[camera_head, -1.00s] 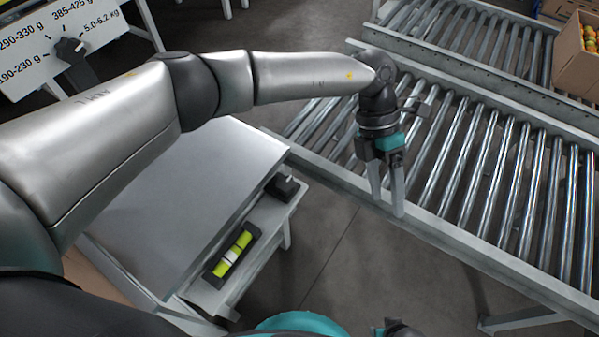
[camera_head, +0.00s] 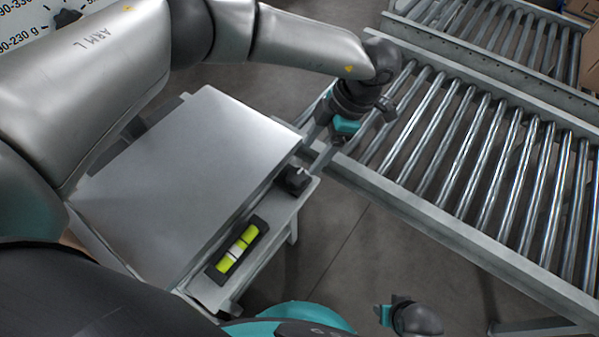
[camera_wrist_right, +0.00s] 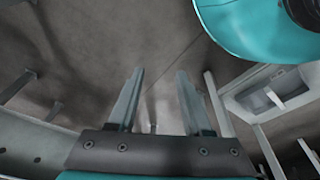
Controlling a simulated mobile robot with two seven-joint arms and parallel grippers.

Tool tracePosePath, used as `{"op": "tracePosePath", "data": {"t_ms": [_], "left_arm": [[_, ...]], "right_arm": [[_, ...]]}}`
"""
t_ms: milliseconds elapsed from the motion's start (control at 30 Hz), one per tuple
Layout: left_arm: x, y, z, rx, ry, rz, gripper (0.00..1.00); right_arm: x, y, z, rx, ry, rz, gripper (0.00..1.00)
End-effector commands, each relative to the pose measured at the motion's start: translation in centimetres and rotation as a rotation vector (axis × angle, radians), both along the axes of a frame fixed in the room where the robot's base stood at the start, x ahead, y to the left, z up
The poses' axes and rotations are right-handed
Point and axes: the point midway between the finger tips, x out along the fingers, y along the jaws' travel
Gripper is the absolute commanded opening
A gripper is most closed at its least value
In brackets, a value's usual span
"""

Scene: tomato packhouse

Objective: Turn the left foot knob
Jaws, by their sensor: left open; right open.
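A black knob (camera_head: 293,180) with a pale mark on top sits at the far end of a narrow ledge (camera_head: 205,290), beside a flat grey platform (camera_head: 185,170). My left gripper (camera_head: 316,143) is open and empty, just beyond and right of the knob, pointing down toward it. A gap seems to remain between them; its fingers are partly hidden by its own body. My right gripper (camera_wrist_right: 158,78) is open and empty over the floor in the right wrist view. I cannot tell whether another knob is hidden at the near end of the ledge.
A spirit level with yellow-green vials (camera_head: 240,247) lies on the ledge. A roller conveyor (camera_head: 470,160) runs along the right, close behind my left gripper. A weight dial (camera_head: 66,19) is at top left. Bare floor (camera_head: 345,250) lies between ledge and conveyor.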

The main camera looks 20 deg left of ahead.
Motion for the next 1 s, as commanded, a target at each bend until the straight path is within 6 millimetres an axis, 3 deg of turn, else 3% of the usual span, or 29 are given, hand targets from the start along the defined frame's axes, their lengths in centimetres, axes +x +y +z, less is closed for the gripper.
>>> {"op": "tracePosePath", "data": {"t_ms": [300, 500, 967, 1000], "left_arm": [[-0.9, 1.7, -4.9, 0.0, 0.002, 0.0, 0.72], [-1.2, 2.5, -6.8, -0.001, 0.002, 0.001, 0.72], [-1.3, 2.8, -7.5, -0.001, 0.0, 0.0, 0.72], [-1.3, 2.8, -7.5, -0.001, 0.0, 0.0, 0.67]], "right_arm": [[1.5, 0.6, 2.6, 0.01, -0.028, -0.002, 0.5], [2.3, 0.7, 4.0, 0.013, -0.048, -0.004, 0.5], [2.5, 0.8, 4.7, 0.014, -0.057, -0.004, 0.5], [2.5, 0.8, 4.7, 0.014, -0.057, -0.004, 0.5]]}}
